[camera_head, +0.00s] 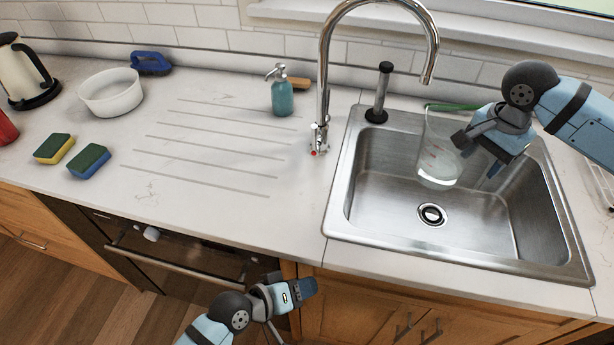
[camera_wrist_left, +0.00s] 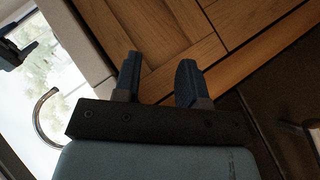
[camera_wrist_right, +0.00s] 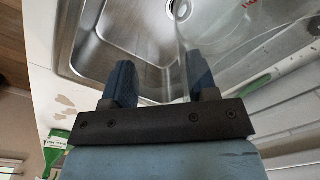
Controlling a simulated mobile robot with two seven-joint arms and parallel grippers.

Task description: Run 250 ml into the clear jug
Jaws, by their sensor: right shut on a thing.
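The clear jug (camera_head: 440,150) is held over the sink basin, upright or nearly so, with red marks on its wall. My right gripper (camera_head: 481,150) is shut on its right side. In the right wrist view the jug (camera_wrist_right: 232,42) is see-through and partly crosses the right finger. The chrome tap (camera_head: 324,90) arches above, its spout end (camera_head: 428,78) above the jug's mouth. No stream of water shows. I cannot tell whether the jug holds water. My left gripper (camera_head: 303,289) is empty, low in front of the counter; its fingers stand apart in the left wrist view (camera_wrist_left: 158,80).
The steel sink (camera_head: 375,200) has an open drain (camera_head: 432,214). A dark upright holder (camera_head: 380,95) and a soap bottle (camera_head: 281,92) stand near the tap. Sponges (camera_head: 88,160), a white bowl (camera_head: 110,93), a blue brush (camera_head: 150,63) and a kettle (camera_head: 25,75) are left. The middle counter is clear.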

